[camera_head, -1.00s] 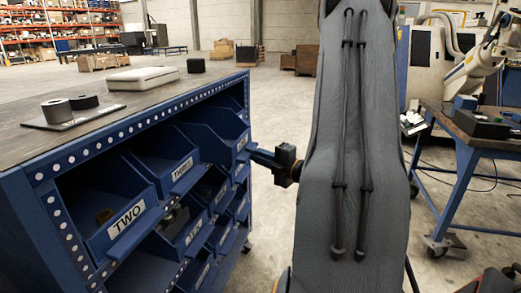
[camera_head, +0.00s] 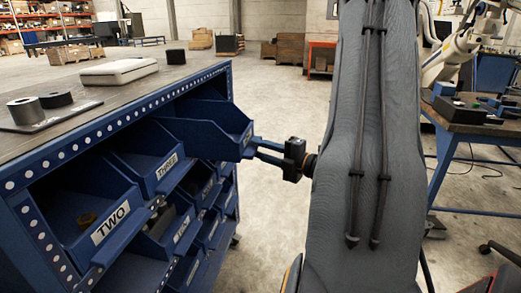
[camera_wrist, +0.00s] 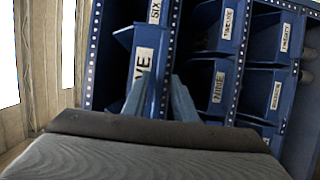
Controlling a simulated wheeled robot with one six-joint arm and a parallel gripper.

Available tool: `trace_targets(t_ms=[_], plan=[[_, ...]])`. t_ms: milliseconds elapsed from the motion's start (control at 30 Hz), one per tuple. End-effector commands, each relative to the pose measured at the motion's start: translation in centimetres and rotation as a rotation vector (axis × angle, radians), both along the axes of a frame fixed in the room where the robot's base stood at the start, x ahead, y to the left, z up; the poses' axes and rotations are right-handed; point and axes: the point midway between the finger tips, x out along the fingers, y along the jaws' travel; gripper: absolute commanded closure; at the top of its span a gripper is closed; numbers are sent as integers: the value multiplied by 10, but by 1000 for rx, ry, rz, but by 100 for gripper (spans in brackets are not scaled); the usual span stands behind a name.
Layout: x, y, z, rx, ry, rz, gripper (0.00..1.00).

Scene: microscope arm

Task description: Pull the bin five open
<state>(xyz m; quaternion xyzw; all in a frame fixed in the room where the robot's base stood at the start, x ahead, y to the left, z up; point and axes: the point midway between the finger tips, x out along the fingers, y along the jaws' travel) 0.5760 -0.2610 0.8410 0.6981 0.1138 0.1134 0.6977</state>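Bin five (camera_head: 207,128) is a blue open-topped bin in the top row of the blue rack. It sticks out well beyond its neighbours in the head view. In the wrist view its front (camera_wrist: 146,62) shows a white label, of which only "VE" can be read. My gripper (camera_head: 257,148) is at the bin's front edge. In the wrist view its two fingers (camera_wrist: 158,85) lie on either side of the bin's front edge and appear shut on it. The lower part of the label is hidden by the fingers and my wrist.
Bins TWO (camera_head: 100,232) and THREE (camera_head: 160,170) stand to the left in the rack, with more bins below. Rolls on a plate and a pale flat case (camera_head: 118,71) lie on the rack top (camera_head: 75,87). A blue-legged bench (camera_head: 468,120) stands at the right. Floor between is clear.

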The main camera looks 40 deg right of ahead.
Motion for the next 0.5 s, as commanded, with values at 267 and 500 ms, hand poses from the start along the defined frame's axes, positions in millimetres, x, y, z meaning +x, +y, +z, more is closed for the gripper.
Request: trace_targets(t_ms=[267, 500], plan=[[0, -1, 0, 0, 0, -3, 70], [-20, -9, 0, 1, 0, -6, 70]])
